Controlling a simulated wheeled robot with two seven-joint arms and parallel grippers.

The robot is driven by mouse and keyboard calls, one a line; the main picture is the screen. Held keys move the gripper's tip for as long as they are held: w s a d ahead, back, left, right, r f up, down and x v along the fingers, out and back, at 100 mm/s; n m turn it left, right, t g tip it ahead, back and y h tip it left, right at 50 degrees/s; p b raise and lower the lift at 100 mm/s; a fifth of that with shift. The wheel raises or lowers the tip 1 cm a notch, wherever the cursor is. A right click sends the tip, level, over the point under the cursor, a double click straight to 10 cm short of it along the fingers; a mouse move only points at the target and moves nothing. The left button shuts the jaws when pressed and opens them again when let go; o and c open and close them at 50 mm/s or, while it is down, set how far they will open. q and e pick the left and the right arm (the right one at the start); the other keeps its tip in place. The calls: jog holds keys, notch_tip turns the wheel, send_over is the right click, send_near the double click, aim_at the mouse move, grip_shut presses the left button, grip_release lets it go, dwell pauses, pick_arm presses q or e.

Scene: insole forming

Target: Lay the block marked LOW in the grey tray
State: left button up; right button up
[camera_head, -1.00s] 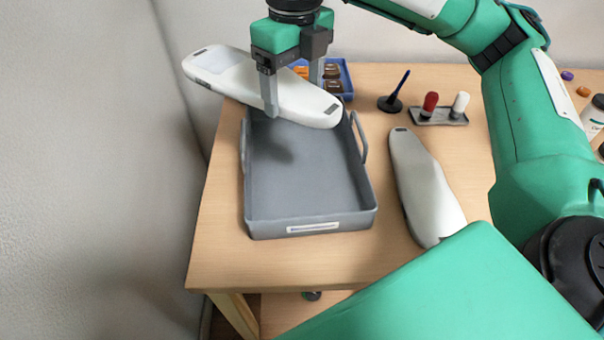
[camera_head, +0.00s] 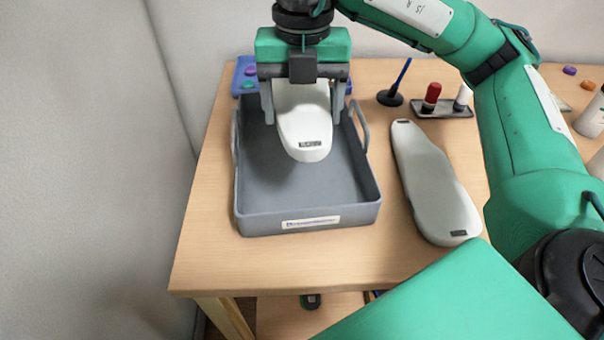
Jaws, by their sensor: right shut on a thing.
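A white insole-shaped block (camera_head: 304,137) is held by my right gripper (camera_head: 301,112), whose fingers are shut on its sides. The block points lengthwise toward the front, over the back part of the grey tray (camera_head: 308,219). A dark label shows on its near end, too small to read for certain. I cannot tell whether its underside touches the tray floor. A second white block (camera_head: 432,185) lies on the table to the right of the tray, with a small dark label at its near end. My left gripper is not in view.
A blue bin (camera_head: 241,78) stands behind the tray. A pen in a black stand (camera_head: 391,97) and a small rack (camera_head: 442,111) with red and white stampers stand at the back. The tray's front half is clear. A wall is at left.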

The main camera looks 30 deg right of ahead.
send_over(303, 188)
notch_tip(303, 188, down, 9)
jog(key=shift+f+b, duration=0.2)
jog(key=shift+b, duration=0.2)
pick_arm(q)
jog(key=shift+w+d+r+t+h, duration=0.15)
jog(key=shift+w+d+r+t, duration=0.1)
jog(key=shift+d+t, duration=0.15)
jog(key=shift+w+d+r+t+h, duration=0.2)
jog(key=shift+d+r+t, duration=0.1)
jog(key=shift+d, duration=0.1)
pick_arm(e)
jog(key=shift+f, duration=2.45)
pick_arm(q)
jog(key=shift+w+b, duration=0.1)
jog(key=shift+b, duration=0.25)
pick_arm(e)
jog(key=shift+f, duration=0.1)
jog(key=o, duration=1)
jog(key=shift+c, duration=0.2)
jog(key=o, duration=0.4)
jog(key=shift+s, duration=0.1)
jog(key=shift+c, duration=0.2)
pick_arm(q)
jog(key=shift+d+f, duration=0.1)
